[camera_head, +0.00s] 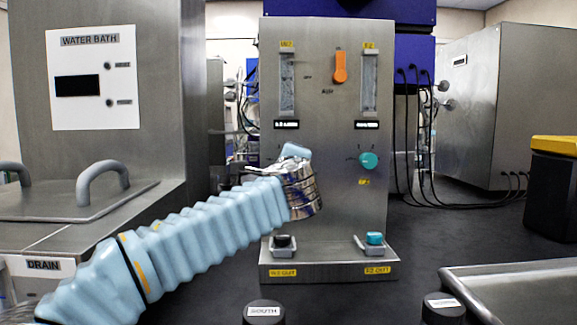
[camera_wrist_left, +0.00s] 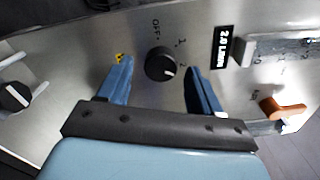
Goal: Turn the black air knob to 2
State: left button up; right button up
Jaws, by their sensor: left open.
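The black air knob (camera_wrist_left: 161,64) shows in the left wrist view on the steel panel. Its white mark points to the lower right, on the side of the printed 2. OFF and 1 are printed around the knob. My left gripper (camera_wrist_left: 158,82) is open, with one blue finger on each side of the knob; contact cannot be told. In the head view my left gripper (camera_head: 295,150) is at the left half of the panel (camera_head: 325,200), and my wrist and fingers hide the black knob.
A teal knob (camera_head: 369,161) is at the panel's right. An orange lever (camera_head: 340,68) sits higher up, between two flow meters. Small black (camera_head: 282,241) and teal (camera_head: 375,238) parts are at the base. A water bath (camera_head: 95,80) stands left.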

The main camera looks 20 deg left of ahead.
pick_arm(q)
jog(key=b+v, duration=0.2)
jog(key=v, duration=1)
jog(key=shift+s, duration=0.1)
